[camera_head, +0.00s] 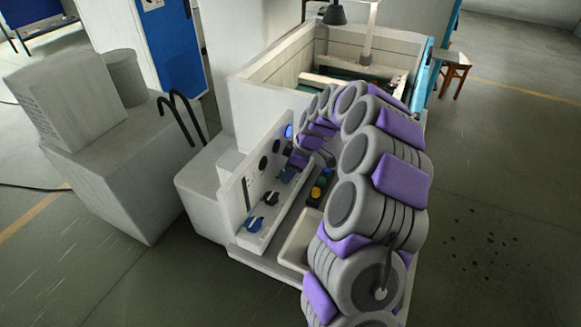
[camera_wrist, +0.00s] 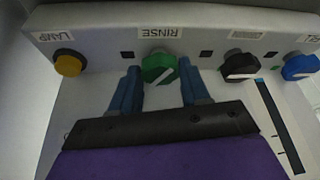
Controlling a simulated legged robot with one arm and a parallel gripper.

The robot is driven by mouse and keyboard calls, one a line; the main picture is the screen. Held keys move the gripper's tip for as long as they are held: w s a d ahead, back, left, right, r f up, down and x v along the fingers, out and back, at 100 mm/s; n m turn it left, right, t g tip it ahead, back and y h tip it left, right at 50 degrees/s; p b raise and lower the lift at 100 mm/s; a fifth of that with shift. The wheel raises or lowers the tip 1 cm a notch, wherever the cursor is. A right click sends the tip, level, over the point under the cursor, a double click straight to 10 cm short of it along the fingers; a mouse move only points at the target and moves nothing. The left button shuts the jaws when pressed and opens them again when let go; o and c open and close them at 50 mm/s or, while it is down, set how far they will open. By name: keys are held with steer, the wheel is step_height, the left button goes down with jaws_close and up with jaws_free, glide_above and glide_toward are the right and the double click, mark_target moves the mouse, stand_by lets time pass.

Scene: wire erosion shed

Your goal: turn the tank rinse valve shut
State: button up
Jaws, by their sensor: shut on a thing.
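The rinse valve is a green knob (camera_wrist: 158,67) with a pale pointer line set at a slant, on a light panel in the wrist view. A RINSE label, upside down in this view, sits beside it. My gripper (camera_wrist: 159,82) has one blue finger on each side of the knob and is shut on it. In the head view my gripper (camera_head: 288,173) is at the control panel (camera_head: 256,183), and the green knob cannot be made out behind it. The open-topped tank (camera_head: 265,83) stands behind the panel.
A yellow lamp knob (camera_wrist: 68,64) is left of the valve in the wrist view. A black knob (camera_wrist: 239,66) and a blue knob (camera_wrist: 299,67) are to the right. In the head view, coloured buttons (camera_head: 318,190) sit near my arm. A grey cabinet (camera_head: 130,190) stands left.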

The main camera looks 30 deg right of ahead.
steer(key=m+p, duration=0.1)
steer(key=m, duration=0.1)
steer(key=m+t+h+p, duration=0.1)
steer(key=m, duration=0.1)
steer(key=m+h+p, duration=0.1)
steer(key=m+p, duration=0.1)
steer(key=shift+s+a+r+t, duration=0.1)
steer(key=shift+a+r+t, duration=0.15)
steer(key=shift+t, duration=0.05)
steer(key=m+h+p, duration=0.1)
steer(key=m, duration=0.1)
steer(key=m+h+p, duration=0.1)
steer(key=m+p, duration=0.1)
steer(key=m, duration=0.1)
steer(key=shift+a+p, duration=0.15)
steer(key=shift+p, duration=0.15)
steer(key=shift+f+m, duration=0.1)
steer(key=shift+m, duration=0.3)
steer(key=o, duration=0.8)
steer(key=p+v, duration=0.1)
steer(key=v, duration=1.6)
steer(key=shift+a, duration=0.2)
